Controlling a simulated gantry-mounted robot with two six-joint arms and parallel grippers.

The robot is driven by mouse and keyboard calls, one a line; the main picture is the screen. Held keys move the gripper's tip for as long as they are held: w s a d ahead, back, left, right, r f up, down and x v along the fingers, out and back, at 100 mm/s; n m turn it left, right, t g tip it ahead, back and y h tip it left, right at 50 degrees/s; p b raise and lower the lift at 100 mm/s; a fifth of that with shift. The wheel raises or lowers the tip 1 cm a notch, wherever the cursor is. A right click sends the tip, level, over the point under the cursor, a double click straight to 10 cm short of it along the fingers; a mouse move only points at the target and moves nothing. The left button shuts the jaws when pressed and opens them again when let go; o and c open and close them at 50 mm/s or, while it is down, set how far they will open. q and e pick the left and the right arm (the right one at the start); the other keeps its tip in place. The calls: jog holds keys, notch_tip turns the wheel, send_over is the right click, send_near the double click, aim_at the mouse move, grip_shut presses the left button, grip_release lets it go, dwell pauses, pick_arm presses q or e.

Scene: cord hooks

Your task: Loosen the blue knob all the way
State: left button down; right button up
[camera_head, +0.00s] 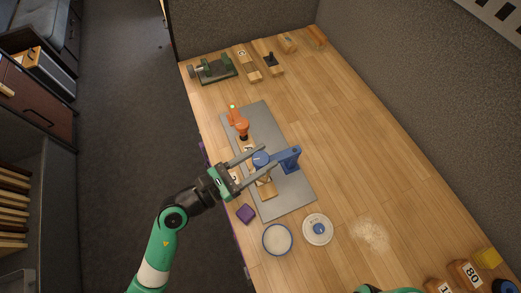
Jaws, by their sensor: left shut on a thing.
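The blue knob (261,158) is a round blue cap beside a blue stand (290,160) on the grey mat (290,205). My left gripper (268,160) reaches in from the lower left, with one finger on each side of the knob, and is shut on it. The fingers partly hide what lies beneath. A wooden block (267,188) shows just below the knob. My right gripper is out of view.
An orange device (240,124) stands at the mat's far end. A green vise (216,70) stands at the back left.

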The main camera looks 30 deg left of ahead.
pick_arm(q)
jog(key=shift+n+t+y+p, duration=0.4)
jog(key=shift+n+y+p, duration=0.2)
jog(key=shift+y, duration=0.3)
jog(key=shift+f+y, duration=0.15)
jog(key=shift+y, duration=0.15)
jog(key=shift+f, duration=0.1)
jog(key=shift+c, duration=1.5)
grip_release()
jog(key=b+v, duration=0.3)
jog(key=v, duration=0.8)
jog(key=shift+s+b, duration=0.3)
jog(key=shift+b, duration=0.05)
